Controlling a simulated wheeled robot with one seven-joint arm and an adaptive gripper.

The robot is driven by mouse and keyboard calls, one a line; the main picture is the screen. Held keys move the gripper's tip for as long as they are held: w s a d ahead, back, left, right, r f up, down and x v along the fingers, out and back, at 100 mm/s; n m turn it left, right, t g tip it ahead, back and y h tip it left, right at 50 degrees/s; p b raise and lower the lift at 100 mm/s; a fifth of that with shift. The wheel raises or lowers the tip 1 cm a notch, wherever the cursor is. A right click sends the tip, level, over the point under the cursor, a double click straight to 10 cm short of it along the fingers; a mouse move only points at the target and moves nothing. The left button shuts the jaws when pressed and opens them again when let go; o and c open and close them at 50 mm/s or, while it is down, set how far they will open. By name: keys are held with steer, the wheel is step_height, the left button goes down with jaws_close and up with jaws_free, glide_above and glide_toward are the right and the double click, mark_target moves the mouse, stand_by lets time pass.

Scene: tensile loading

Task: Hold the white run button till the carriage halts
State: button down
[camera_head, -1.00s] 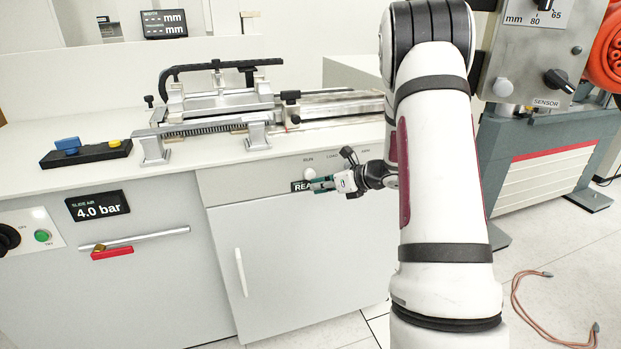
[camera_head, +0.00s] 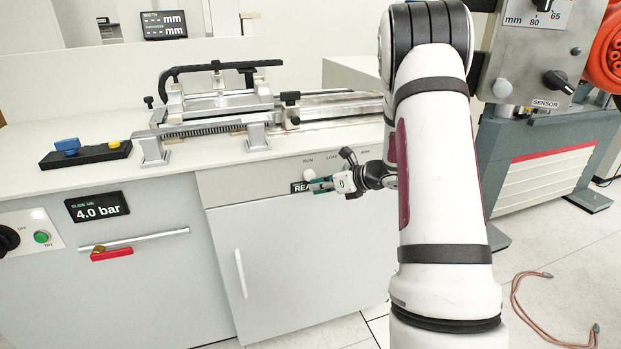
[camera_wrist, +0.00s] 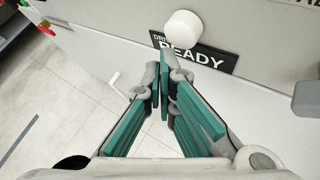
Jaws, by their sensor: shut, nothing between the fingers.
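The white run button (camera_head: 309,174) is on the upper front panel of the bench, under the RUN label. It also shows as a white knob in the wrist view (camera_wrist: 183,29). My gripper (camera_head: 318,186) is shut and empty, its green-padded fingers just below the button. In the wrist view its fingertips (camera_wrist: 162,48) are below and left of the button; I cannot tell whether they touch it. A black sign (camera_wrist: 195,57) under the button reads READY and is partly covered by the fingers. The carriage (camera_head: 215,103), with a black handle, sits on the bench-top slide.
A toothed rack (camera_head: 205,129) on two feet stands before the carriage. A black box (camera_head: 95,153) with blue and yellow controls lies at left. A 4.0 bar display (camera_head: 97,206) and a red-handled lever (camera_head: 112,254) are on the front. A grey machine (camera_head: 545,160) stands at right.

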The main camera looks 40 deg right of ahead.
steer(key=shift+w, duration=0.2)
stand_by(0.4)
steer(key=shift+w+d, duration=0.1)
steer(key=shift+w, duration=0.15)
steer(key=shift+w+d, duration=0.15)
steer(key=shift+w, duration=0.35)
stand_by(0.7)
steer(key=shift+s, duration=0.1)
stand_by(4.9)
steer(key=shift+s+a, duration=0.25)
steer(key=shift+s, duration=0.6)
